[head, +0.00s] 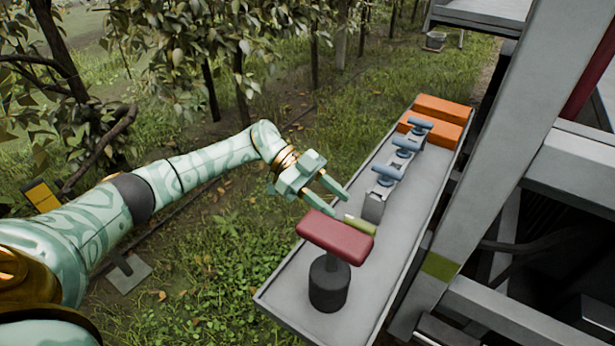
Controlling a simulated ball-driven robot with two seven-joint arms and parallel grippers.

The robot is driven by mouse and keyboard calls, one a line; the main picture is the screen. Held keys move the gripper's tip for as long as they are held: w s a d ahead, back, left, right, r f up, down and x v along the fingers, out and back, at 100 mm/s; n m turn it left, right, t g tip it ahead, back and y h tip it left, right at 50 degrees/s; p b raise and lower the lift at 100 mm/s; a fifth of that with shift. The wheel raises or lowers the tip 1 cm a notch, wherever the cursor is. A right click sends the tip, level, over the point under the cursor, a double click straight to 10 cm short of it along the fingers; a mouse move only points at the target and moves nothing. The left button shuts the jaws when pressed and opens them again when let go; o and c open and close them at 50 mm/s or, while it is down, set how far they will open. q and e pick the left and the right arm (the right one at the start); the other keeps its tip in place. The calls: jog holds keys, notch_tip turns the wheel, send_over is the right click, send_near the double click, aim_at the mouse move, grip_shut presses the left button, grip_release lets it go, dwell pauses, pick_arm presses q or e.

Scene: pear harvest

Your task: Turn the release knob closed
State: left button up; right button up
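A red T-shaped knob (335,236) stands on a black cylinder at the near end of a grey tray-like panel (371,288). Behind it a small green handle (360,224) is partly hidden by the red bar. I cannot tell from the picture alone which of them is the release knob. My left gripper (340,202) is above the panel's left edge, just beyond the red knob and close to the green handle. Its two fingers are apart, with nothing seen between them. It appears clear of the red bar; contact with the green handle cannot be judged. My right gripper is out of view.
Several blue T-handles (404,145) on grey blocks run up the panel, with two orange blocks (445,109) at its far end. A thick grey frame post (503,154) rises close on the right. Tree branches (68,77) hang at the left; grass lies beyond the panel.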

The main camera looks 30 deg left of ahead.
pick_arm(q)
jog(key=v, duration=0.7)
jog(key=shift+a, duration=0.4)
